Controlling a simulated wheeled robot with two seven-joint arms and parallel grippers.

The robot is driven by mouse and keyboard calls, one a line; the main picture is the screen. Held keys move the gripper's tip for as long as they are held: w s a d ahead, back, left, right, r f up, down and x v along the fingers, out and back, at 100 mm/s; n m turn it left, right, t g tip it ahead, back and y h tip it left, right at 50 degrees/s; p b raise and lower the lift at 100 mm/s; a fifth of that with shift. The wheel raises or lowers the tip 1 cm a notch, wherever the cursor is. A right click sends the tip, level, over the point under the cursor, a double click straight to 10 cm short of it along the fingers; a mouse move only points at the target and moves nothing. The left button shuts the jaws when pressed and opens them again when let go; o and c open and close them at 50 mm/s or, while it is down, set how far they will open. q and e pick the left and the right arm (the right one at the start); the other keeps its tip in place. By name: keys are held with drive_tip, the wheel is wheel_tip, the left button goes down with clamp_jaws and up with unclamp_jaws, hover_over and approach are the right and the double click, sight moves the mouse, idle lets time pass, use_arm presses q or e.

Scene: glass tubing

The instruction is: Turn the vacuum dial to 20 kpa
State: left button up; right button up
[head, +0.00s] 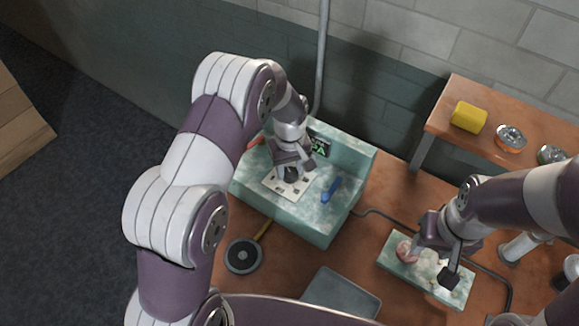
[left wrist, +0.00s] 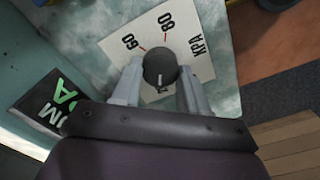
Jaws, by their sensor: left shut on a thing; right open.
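The vacuum dial is a dark round knob (left wrist: 160,68) on a white scale plate (left wrist: 195,50) marked 60, 80 and KPA in the left wrist view. A light pointer mark shows on the knob's near side in that view; the number beside it is mostly hidden. In the head view the plate (head: 271,183) lies on top of a mottled green box (head: 305,212). My left gripper (left wrist: 160,85) is over the dial, its fingers shut on the knob from both sides. My right gripper (head: 430,258) is open above a small green slab (head: 455,291) at the right.
A blue handle (head: 331,190) and a small dark display with green characters (head: 319,146) are on the box.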

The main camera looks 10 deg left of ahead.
sight(291, 172)
use_arm(q)
drive_tip(key=shift+s+f, duration=0.25)
drive_tip(key=shift+s, duration=0.05)
drive_tip(key=o, duration=1.1)
drive_tip(key=shift+c, duration=0.2)
drive_tip(key=shift+d+r, duration=0.1)
drive_tip(key=shift+r, duration=0.05)
drive_tip(key=shift+w+r, duration=0.1)
drive_tip(key=shift+w+r, duration=0.1)
drive_tip(key=shift+r, duration=0.25)
wheel_tip(291, 172, up, 12)
drive_tip(key=shift+f, duration=0.1)
